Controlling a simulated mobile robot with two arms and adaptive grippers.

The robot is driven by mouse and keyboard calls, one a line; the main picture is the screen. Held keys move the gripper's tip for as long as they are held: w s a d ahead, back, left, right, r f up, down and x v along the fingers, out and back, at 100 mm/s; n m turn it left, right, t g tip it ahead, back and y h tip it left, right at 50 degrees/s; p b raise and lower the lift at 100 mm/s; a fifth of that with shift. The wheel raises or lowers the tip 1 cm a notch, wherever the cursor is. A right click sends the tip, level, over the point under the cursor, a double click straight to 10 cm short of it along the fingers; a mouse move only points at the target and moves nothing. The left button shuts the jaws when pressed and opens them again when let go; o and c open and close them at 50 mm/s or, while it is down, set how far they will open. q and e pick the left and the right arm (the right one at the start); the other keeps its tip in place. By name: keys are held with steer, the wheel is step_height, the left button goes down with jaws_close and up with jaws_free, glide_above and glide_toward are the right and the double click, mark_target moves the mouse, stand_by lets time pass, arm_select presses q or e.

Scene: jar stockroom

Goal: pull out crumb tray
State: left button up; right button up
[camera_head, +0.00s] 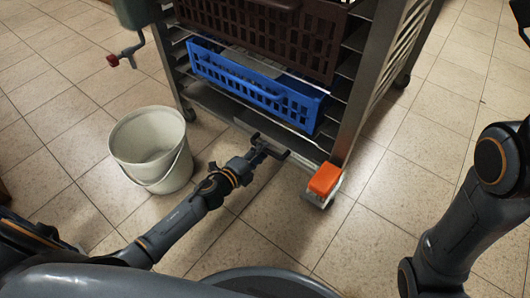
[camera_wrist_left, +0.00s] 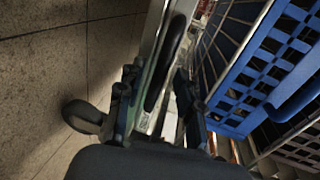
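The crumb tray (camera_head: 303,156) shows as a pale metal front edge low on the rack, below the blue crate. In the left wrist view the tray front (camera_wrist_left: 158,28) runs up from between my fingers, with a dark elongated handle or slot on it (camera_wrist_left: 166,62). My left gripper (camera_head: 270,148) is at the tray's front edge, near its middle. Its fingers (camera_wrist_left: 160,102) are apart, one on each side of the tray front. Whether they touch it is hard to tell. My right arm shows at the right, but its gripper is out of view.
The metal rack (camera_head: 365,85) holds a blue crate (camera_head: 255,84) and a dark brown crate (camera_head: 265,30) above. A white bucket (camera_head: 150,150) stands left of my left gripper. An orange block (camera_head: 325,179) sits at the rack's front right foot. Tiled floor in front is clear.

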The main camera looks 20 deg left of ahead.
arm_select(q)
steer(key=shift+x, duration=1.2)
jaws_close()
